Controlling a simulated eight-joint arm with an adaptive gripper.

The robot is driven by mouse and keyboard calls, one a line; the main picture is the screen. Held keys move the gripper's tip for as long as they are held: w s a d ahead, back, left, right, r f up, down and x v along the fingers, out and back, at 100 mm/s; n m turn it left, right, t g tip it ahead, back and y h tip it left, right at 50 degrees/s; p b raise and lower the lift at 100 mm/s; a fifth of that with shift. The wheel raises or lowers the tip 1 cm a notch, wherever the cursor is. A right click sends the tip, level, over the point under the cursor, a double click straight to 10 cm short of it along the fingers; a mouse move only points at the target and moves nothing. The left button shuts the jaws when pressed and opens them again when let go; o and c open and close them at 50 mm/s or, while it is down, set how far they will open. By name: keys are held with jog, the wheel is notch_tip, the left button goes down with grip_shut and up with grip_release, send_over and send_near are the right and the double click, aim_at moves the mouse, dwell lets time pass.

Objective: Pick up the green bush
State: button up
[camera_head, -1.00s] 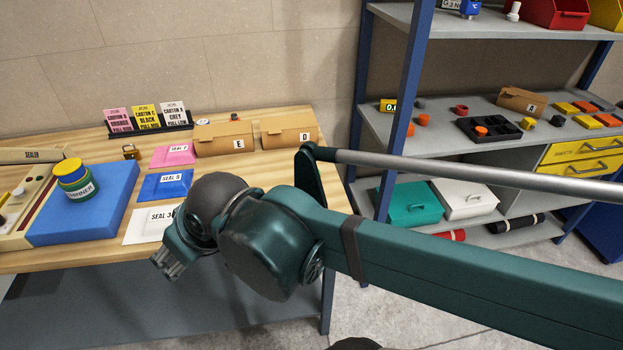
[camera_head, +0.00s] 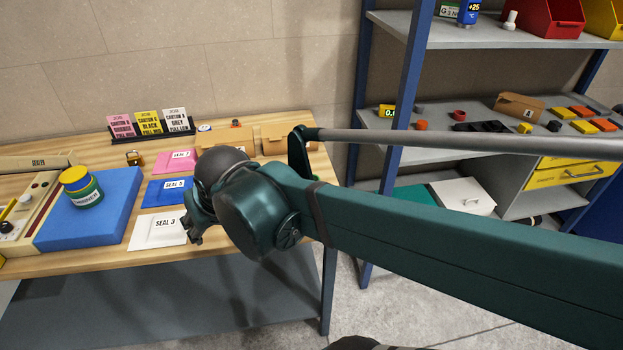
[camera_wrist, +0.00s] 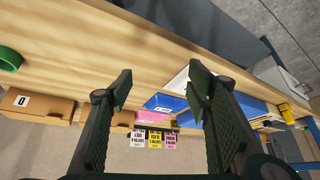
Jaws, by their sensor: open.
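A green ring-shaped part (camera_wrist: 10,58), which looks like the green bush, lies on the wooden table at the left edge of the wrist view, partly cut off by the frame. In the head view my gripper (camera_head: 194,228) hangs over the table beside the white SEAL 3 packet (camera_head: 160,232).
Carton D (camera_wrist: 35,103) stands near the ring. Blue (camera_head: 165,189) and pink (camera_head: 174,162) packets lie behind the white one. A blue block (camera_head: 118,210) bears a yellow-lidded tin (camera_head: 80,186). A card rack (camera_head: 150,131) stands at the back. A shelf post (camera_head: 404,110) rises right of the table.

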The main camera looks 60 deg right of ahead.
jog(key=s+d+m+g+h+p, duration=0.1)
jog(key=s+d+m+g+p, duration=0.1)
jog(key=d, duration=1.3)
jog(key=s+d+m+g+h+p, duration=0.1)
jog(key=s+d+m+p, duration=0.3)
jog(key=d, duration=1.1)
jog(key=m+g+p, duration=0.1)
jog(key=m+p, duration=0.2)
jog(key=m, duration=0.2)
jog(key=shift+s+g+h, duration=0.2)
jog(key=shift+g+h, duration=0.1)
jog(key=shift+g, duration=0.1)
jog(key=shift+f, duration=0.2)
jog(key=shift+x, duration=1.2)
jog(key=shift+b+x, duration=0.85)
jog(key=shift+x, duration=1.75)
jog(key=shift+d, duration=0.15)
jog(key=shift+c, duration=0.7)
jog(key=c, duration=0.7)
